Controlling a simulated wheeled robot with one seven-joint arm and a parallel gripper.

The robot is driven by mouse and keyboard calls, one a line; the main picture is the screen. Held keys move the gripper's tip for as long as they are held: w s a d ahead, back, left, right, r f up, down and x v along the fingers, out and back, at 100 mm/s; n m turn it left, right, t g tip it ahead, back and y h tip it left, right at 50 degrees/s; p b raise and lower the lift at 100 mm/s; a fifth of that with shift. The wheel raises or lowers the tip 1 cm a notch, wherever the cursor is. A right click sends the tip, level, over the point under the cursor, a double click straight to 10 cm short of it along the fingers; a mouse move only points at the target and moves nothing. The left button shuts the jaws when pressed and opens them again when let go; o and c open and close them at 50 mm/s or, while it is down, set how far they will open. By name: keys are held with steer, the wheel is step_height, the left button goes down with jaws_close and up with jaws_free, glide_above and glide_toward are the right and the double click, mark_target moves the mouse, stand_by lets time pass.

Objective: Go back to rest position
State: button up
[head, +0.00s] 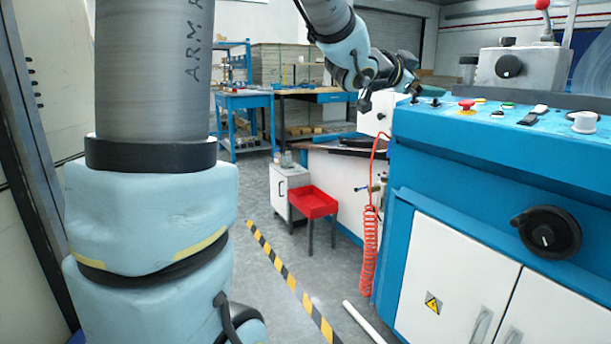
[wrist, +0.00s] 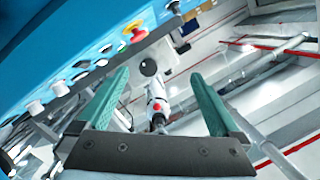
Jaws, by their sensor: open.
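My gripper (wrist: 158,74) shows in the wrist view with two green fingers spread wide apart. Nothing is between the fingers; a grey machine part with a black knob shows in the background. In the head view my arm comes down from the top and bends at a pale blue joint. Its end is near the left corner of the blue machine (head: 480,150), above the side bench. The fingers are too small to make out clearly there. The machine also shows in the wrist view (wrist: 60,45), tilted along the upper left.
The machine's panel carries a red button (head: 466,104) and several knobs. A handwheel (head: 546,231) sticks out of its front. A red tray (head: 313,202), a coiled red hose (head: 369,250) and a white roll (head: 363,322) stand or lie left of it. The floor by the striped line (head: 290,280) is mostly clear.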

steer(key=a+f+n+y, duration=1)
steer(key=a+f, duration=0.8)
steer(key=a, duration=0.2)
steer(key=s+a+f+n+g+y, duration=0.2)
steer(key=s+a+f+n+g, duration=0.15)
steer(key=s+a+f, duration=0.45)
steer(key=s+a+f+n+g+y, duration=0.1)
steer(key=s+a+f+n+g, duration=0.3)
steer(key=s, duration=0.5)
step_height(320, 180, up, 22)
steer(key=g+p, duration=0.1)
steer(key=p, duration=2.2)
steer(key=shift+m, duration=0.45)
steer(key=shift+f, duration=0.15)
steer(key=shift+c, duration=0.2)
